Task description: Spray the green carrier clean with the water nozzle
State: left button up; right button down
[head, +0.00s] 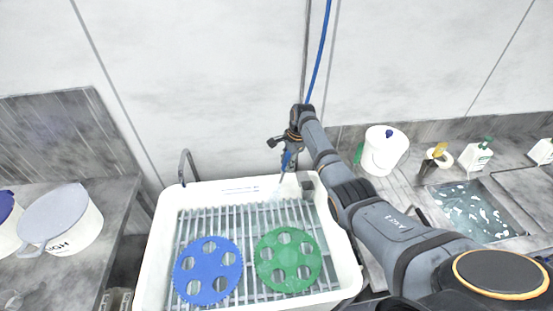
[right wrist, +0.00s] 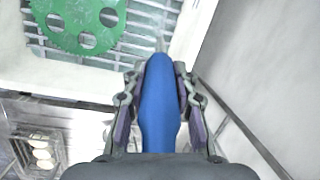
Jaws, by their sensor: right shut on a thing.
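The green carrier (head: 288,260) is a toothed disc with several round holes. It lies flat on the metal grate in the white sink, at the right, and part of it shows in the right wrist view (right wrist: 72,18). My right gripper (head: 289,150) is shut on the blue water nozzle (right wrist: 159,105), above the back of the sink. A pale streak like spray runs down from the nozzle's tip towards the grate, short of the carrier. The blue hose (head: 319,52) hangs from above. My left gripper is not in view.
A blue carrier (head: 208,271) lies on the grate just left of the green one. The sink's white rim (head: 163,230) and a faucet (head: 186,166) stand around it. White tubs (head: 62,219) are on the left counter; a white jug (head: 382,150) and a water basin (head: 470,212) are at right.

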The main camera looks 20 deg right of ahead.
jog(key=s+d+p, duration=0.1)
jog(key=s+d, duration=0.2)
jog(key=d, duration=0.8)
jog(key=shift+s+d, duration=0.2)
jog(key=shift+d, duration=0.2)
jog(key=shift+a, duration=0.1)
